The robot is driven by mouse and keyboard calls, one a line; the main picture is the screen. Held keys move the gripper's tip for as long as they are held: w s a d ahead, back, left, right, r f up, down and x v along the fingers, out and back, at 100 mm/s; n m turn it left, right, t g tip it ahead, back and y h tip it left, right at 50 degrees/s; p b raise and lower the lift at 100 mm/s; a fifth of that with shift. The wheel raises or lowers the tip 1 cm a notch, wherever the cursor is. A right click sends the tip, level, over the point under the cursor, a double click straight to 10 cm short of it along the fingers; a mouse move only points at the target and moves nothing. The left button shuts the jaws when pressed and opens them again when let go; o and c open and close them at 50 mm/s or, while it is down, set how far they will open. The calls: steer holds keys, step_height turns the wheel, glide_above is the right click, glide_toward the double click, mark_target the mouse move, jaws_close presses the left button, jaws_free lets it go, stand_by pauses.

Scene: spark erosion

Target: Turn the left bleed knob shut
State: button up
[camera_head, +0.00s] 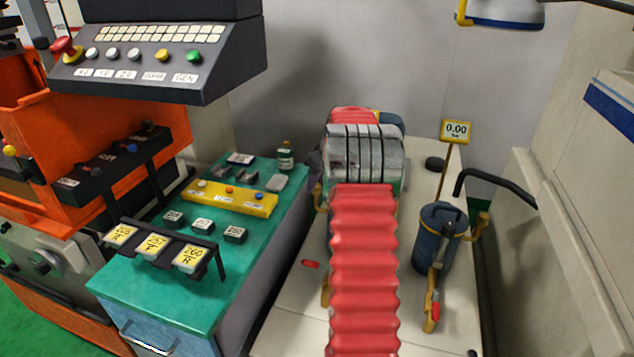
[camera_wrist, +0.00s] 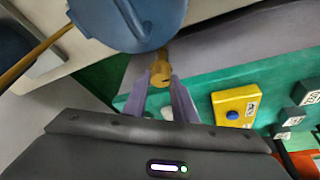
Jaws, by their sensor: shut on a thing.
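In the wrist view my gripper (camera_wrist: 161,84) has its two pale purple fingers on either side of a small brass knob (camera_wrist: 160,72) and is shut on it. The knob sits at the edge of a blue canister (camera_wrist: 130,22), whose round top fills the upper part of that view. In the head view my red-sleeved arm hides the knob, my fingertips and most of this canister. How far the knob is turned cannot be told.
In the head view a second blue canister (camera_head: 437,235) with brass fittings stands to the right, near a gauge sign (camera_head: 456,131) reading 0.00. A black hose (camera_head: 495,182) runs beside it. A teal cabinet (camera_head: 150,302) with a yellow strip (camera_head: 232,199) stands to the left.

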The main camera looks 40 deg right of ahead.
steer(key=m+h, duration=0.1)
steer(key=m, duration=0.3)
steer(key=shift+a+g, duration=0.15)
steer(key=shift+g, duration=0.15)
steer(key=m+h, duration=0.1)
steer(key=m, duration=0.1)
steer(key=m+g, duration=0.1)
steer(key=m, duration=0.1)
steer(key=shift+w+a+m+h, duration=0.15)
steer(key=shift+a+m+h, duration=0.05)
steer(key=shift+m+h, duration=0.2)
steer(key=m, duration=0.2)
steer(key=m+g+h, duration=0.1)
steer(key=m, duration=0.1)
steer(key=shift+w+a+m+g, duration=0.2)
steer(key=shift+m+g, duration=0.1)
steer(key=shift+m, duration=0.1)
steer(key=shift+w+m+g, duration=0.15)
steer(key=shift+m+g, duration=0.55)
steer(key=shift+m, duration=1.1)
steer(key=o, duration=0.8)
steer(key=shift+w, duration=0.1)
steer(key=shift+c, duration=0.2)
steer(key=shift+o, duration=1.4)
steer(key=shift+d, duration=0.15)
